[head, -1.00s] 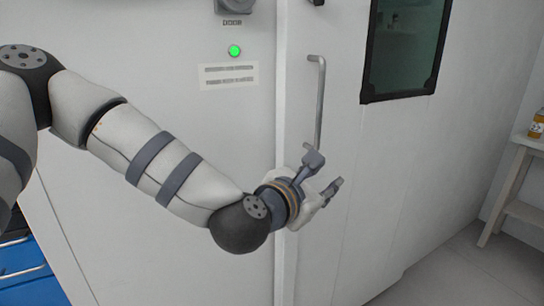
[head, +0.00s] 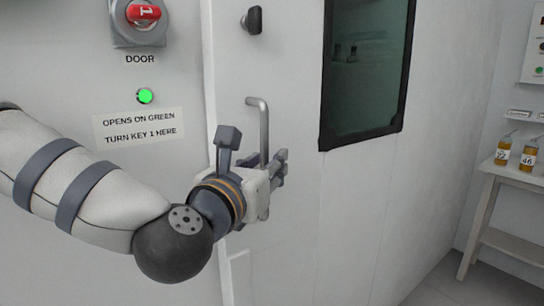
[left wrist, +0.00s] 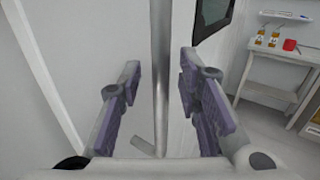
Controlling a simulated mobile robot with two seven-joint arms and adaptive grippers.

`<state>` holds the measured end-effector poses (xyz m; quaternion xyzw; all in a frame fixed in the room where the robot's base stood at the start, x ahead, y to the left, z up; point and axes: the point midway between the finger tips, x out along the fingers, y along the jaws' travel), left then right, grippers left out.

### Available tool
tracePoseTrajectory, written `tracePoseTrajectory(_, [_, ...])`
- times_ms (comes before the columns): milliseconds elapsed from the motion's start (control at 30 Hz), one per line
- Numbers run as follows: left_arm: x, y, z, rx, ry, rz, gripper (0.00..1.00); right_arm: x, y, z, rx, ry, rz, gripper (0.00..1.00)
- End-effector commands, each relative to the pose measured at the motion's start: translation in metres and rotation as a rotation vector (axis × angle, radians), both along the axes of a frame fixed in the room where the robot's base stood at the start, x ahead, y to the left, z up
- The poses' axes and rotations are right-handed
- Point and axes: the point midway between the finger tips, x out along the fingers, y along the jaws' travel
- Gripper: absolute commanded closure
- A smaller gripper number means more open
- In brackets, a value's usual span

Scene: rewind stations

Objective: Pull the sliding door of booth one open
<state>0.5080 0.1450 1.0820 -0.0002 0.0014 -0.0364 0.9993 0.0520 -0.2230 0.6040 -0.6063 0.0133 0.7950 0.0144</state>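The white sliding door (head: 300,215) of the booth has a dark-framed window (head: 367,70) and a vertical grey bar handle (head: 264,125) near its left edge. The door looks shut against the wall panel. My left gripper (head: 256,152) is at the lower part of the handle. In the left wrist view its two fingers (left wrist: 158,80) stand apart, with the handle bar (left wrist: 159,50) between them and gaps on both sides. The handle's lower part is hidden by the gripper in the head view. My right gripper is not in view.
Left of the door, a red key marked 1 (head: 143,13) sits in the DOOR switch, above a lit green lamp (head: 145,96) and a sign (head: 139,128) reading "opens on green, turn key 1 here". A white shelf (head: 510,175) with amber bottles stands at the right.

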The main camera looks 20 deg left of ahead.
Motion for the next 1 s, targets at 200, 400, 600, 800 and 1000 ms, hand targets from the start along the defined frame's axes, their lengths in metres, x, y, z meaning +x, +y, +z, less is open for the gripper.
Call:
tracePoseTrajectory(200, [-0.001,0.000,0.000,0.000,0.000,0.000,0.69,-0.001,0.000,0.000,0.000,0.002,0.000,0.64])
tracePoseTrajectory(400, [-0.001,0.000,0.000,0.000,0.000,-0.001,1.00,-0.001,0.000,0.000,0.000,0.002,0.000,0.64])
tracePoseTrajectory(600, [0.000,0.000,0.000,0.000,0.000,-0.001,1.00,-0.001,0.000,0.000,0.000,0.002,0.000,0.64])
tracePoseTrajectory(800, [0.008,-0.007,-0.001,0.000,0.000,-0.002,1.00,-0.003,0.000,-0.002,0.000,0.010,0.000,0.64])
tracePoseTrajectory(1000, [0.039,-0.030,-0.004,-0.002,0.002,-0.001,1.00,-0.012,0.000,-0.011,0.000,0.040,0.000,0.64])
